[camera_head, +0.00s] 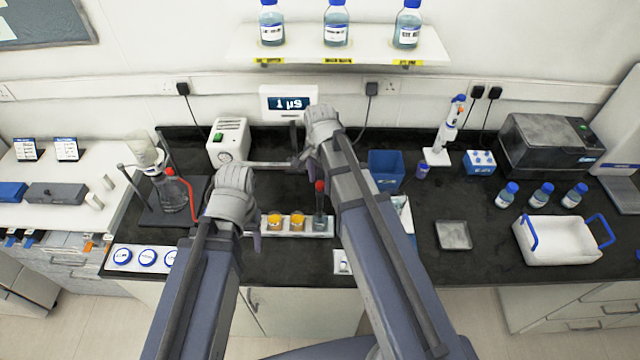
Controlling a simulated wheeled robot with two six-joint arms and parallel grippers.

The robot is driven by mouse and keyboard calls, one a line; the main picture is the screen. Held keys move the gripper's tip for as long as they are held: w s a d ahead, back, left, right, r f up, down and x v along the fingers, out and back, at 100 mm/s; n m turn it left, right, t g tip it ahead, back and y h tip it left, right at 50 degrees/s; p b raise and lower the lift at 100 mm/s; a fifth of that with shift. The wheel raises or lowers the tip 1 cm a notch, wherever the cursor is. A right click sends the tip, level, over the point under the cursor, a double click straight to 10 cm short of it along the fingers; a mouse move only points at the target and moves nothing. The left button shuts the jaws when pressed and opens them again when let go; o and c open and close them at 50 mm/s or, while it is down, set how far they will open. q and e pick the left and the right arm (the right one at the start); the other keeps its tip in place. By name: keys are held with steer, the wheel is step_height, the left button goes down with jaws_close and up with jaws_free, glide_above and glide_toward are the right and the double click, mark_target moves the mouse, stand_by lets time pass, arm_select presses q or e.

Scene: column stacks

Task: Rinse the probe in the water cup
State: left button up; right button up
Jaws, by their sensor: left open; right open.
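A probe with a red top (320,187) stands upright in a clear cup of bluish liquid (320,222), at the right end of a white rack (282,236). Two cups with orange contents (275,221) stand left of it in the same rack. A white meter (284,101) behind reads "1 µS". My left gripper (257,228) is open, just left of the orange cups, partly hidden by its wrist. My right gripper (298,145) is open, behind the rack and in front of the meter, apart from the probe. My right forearm passes close beside the probe cup.
A white pump box (229,141) and a flask on a stand (172,190) are at the left. A blue bin (386,169), a pipette stand (437,155) and a grey tray (453,236) are right of my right arm. A white basket (558,246) stands further right.

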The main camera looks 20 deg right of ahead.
jaws_close()
stand_by(0.5)
stand_by(0.8)
